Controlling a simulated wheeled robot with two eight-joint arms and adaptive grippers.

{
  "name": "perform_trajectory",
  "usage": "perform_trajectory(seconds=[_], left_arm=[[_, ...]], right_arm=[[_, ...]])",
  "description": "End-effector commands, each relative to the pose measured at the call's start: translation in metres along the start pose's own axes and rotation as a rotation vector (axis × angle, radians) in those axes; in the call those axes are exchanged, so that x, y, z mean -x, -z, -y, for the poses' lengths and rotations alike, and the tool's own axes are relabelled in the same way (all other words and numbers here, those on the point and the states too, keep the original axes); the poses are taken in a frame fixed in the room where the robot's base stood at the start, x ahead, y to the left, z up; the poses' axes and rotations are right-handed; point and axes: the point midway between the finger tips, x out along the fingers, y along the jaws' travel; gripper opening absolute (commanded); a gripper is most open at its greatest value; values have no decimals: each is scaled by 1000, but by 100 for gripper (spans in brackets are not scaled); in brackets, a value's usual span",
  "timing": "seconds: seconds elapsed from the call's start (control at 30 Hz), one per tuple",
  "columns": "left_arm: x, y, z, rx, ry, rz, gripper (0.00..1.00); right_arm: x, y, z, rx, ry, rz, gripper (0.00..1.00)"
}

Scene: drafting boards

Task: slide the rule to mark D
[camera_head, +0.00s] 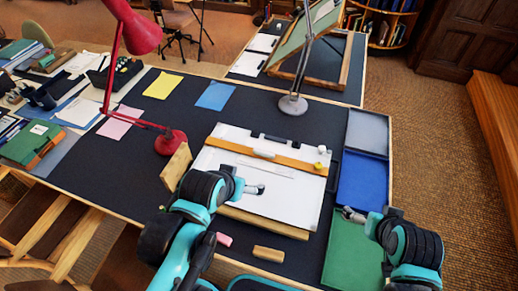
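An orange wooden rule (290,161) lies across the upper part of a white drawing board (289,208). A pale knob (263,153) sits near its middle and a small yellowish round piece is near its right end. Mark D cannot be made out; any lettering is too small to read. My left gripper (260,189) is over the left middle of the board, apart from the rule and nearer to me. My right gripper (347,213) is at the board's right, over the green tray's upper edge. Both look empty; their finger gaps are too small to judge.
A clear strip (265,171) lies below the rule. Grey (367,130), blue (362,182) and green (350,255) trays line the right. A red lamp (170,142) and a grey lamp (293,104) stand left and behind. A wooden block (268,254) and pink eraser (224,240) lie in front.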

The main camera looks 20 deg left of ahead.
Motion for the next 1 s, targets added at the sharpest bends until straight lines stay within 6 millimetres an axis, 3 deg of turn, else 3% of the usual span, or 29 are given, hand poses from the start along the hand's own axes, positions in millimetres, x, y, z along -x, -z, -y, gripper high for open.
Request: perform_trajectory(seconds=[0.57,0.87,1.0], left_arm=[[-8,17,0,-3,-1,20,98],[-24,41,0,-6,-3,50,98],[-40,58,-1,-9,-4,74,98]], right_arm=[[-1,-1,0,0,0,0,100],[-2,-2,0,0,0,0,100],[-3,-2,0,0,0,0,100]])
